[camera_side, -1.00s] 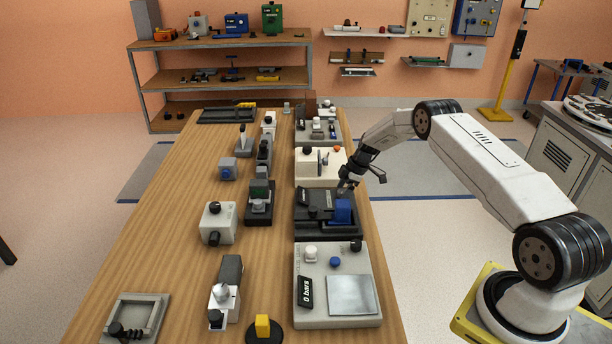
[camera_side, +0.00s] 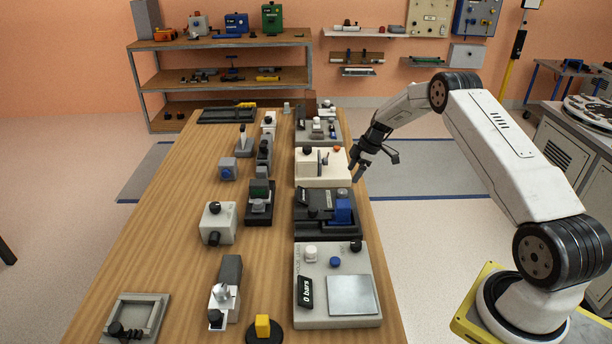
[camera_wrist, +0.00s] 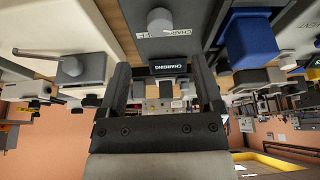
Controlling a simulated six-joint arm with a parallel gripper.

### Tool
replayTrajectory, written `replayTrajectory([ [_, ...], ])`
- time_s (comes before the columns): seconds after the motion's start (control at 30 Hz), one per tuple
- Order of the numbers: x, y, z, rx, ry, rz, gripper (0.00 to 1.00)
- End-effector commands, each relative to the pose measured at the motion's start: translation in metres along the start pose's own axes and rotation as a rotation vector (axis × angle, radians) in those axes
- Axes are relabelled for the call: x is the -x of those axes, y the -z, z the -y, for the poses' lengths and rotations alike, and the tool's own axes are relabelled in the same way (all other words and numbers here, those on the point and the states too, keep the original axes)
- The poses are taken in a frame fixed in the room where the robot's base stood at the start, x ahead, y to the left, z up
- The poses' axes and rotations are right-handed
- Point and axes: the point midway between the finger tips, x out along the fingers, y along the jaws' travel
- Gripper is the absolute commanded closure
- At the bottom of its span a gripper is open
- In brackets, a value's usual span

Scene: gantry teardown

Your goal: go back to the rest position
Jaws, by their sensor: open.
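My gripper (camera_side: 357,172) hangs in the air at the table's right edge, beside the cream unit and above and behind the black unit with the blue block. It is open, with its fingers pointing down and nothing between them. In the wrist view my gripper (camera_wrist: 166,75) shows two dark fingers spread apart.
The wooden table (camera_side: 175,210) carries several fixtures, among them the cream unit (camera_side: 336,177) and a grey panel with a "0 bars" display (camera_side: 308,260). A shelf (camera_side: 220,79) stands against the back wall. The floor (camera_side: 440,230) right of the table is clear beneath my arm.

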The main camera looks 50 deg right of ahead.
Motion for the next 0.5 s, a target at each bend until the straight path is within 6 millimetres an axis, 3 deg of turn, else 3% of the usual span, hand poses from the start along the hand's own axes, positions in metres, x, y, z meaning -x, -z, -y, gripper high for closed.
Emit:
replayTrajectory([
  [0.5, 0.0038, 0.0074, 0.0049, -0.019, 0.001, 0.010, 0.16],
])
